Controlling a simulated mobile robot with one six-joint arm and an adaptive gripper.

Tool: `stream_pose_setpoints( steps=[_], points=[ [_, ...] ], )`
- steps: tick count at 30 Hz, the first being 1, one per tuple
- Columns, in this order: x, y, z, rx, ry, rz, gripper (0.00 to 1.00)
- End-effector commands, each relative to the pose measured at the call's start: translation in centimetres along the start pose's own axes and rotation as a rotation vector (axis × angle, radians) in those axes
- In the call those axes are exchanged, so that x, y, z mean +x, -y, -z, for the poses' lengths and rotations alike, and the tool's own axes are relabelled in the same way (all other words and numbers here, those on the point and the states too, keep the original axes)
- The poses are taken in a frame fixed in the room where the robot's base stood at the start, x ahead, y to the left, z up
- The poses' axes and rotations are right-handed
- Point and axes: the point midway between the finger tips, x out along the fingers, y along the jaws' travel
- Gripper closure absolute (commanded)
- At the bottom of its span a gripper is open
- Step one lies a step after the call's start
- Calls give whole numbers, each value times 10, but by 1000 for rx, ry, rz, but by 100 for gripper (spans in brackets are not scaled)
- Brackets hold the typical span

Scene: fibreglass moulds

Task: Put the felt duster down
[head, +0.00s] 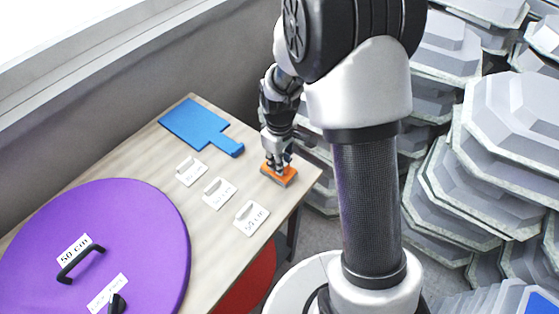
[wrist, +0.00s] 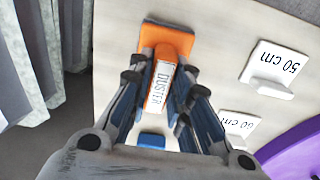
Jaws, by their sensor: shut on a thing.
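The felt duster (head: 283,178) has an orange body with a grey base and is at the far right corner of the wooden table. In the wrist view the duster (wrist: 170,40) shows its orange plate and a raised grip with a white label reading "DUSTER". My gripper (head: 277,168) points down over it and is shut on the grip; in the wrist view the fingers (wrist: 163,85) stand on both sides of it. The duster appears at table height; whether its underside touches the table cannot be told.
The table (head: 208,245) also holds a blue paddle-shaped board (head: 200,126), white label stands (head: 251,217) and a large purple disc (head: 150,225) with black handles. Bare wood lies between the board and the stands. Stacked grey moulds (head: 490,175) stand right of the table.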

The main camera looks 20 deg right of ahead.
Motion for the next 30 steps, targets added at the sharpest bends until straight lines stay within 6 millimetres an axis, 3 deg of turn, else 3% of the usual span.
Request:
stream_pose_setpoints(
  steps=[1, 2, 11, 23, 30],
  points=[
    [3, 0, 0, 0, 0, 0, 100],
    [3, 0, 0, 0, 0, 0, 81],
    [2, 0, 0, 0, 0, 0, 62],
    [-5, 0, 0, 0, -1, -1, 62],
    [-51, -1, 1, 0, -5, -3, 62]
  ],
)
